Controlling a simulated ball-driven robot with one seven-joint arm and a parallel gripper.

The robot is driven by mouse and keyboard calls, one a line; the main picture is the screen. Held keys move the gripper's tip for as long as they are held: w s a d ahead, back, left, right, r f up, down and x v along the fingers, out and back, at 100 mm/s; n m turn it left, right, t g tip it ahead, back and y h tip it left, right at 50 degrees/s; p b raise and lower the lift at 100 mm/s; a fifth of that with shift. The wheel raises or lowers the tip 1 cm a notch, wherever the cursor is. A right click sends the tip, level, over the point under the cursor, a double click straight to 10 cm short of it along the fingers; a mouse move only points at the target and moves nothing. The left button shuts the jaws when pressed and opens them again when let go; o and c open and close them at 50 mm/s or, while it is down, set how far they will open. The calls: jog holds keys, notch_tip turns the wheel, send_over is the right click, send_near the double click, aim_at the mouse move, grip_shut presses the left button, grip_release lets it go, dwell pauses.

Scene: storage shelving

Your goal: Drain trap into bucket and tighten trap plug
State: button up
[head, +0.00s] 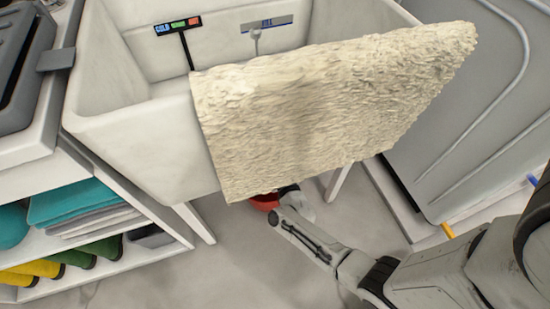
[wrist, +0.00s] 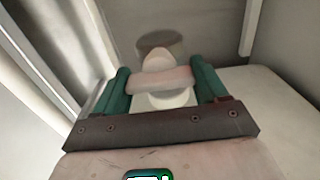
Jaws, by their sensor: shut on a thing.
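In the wrist view, my gripper (wrist: 163,82) has its two green fingers on either side of a pale pinkish bar, which looks like the handle of the trap plug (wrist: 165,80). The gripper is shut on it. A whitish round part (wrist: 160,101) shows between the fingers, and a grey-brown cylinder (wrist: 160,44) stands just beyond the bar. In the head view, a small part of a red bucket (head: 264,202) shows under the sink, below the towel's lower edge. My arm reaches to that spot. The fingers cannot be made out there, and most of the bucket is hidden.
A white utility sink (head: 130,125) stands on legs (head: 196,222). A large cream towel (head: 320,110) hangs over its front and blocks the view beneath. An open shelf (head: 160,250) with folded cloths is at left. A grey panelled unit (head: 455,110) stands at right.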

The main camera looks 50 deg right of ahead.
jog(key=c, duration=0.3)
jog(key=shift+n, duration=0.3)
jog(key=n+p, duration=0.1)
jog(key=n, duration=0.1)
jog(key=shift+r+n+p, duration=0.1)
jog(key=shift+n+p, duration=0.3)
jog(key=n+p, duration=0.1)
jog(key=n, duration=0.2)
jog(key=shift+n, duration=0.3)
jog(key=n+p, duration=0.1)
jog(key=n, duration=0.3)
jog(key=shift+w+a, duration=0.1)
jog(key=n, duration=0.4)
jog(key=shift+f+n+p, duration=0.2)
jog(key=shift+n+p, duration=0.1)
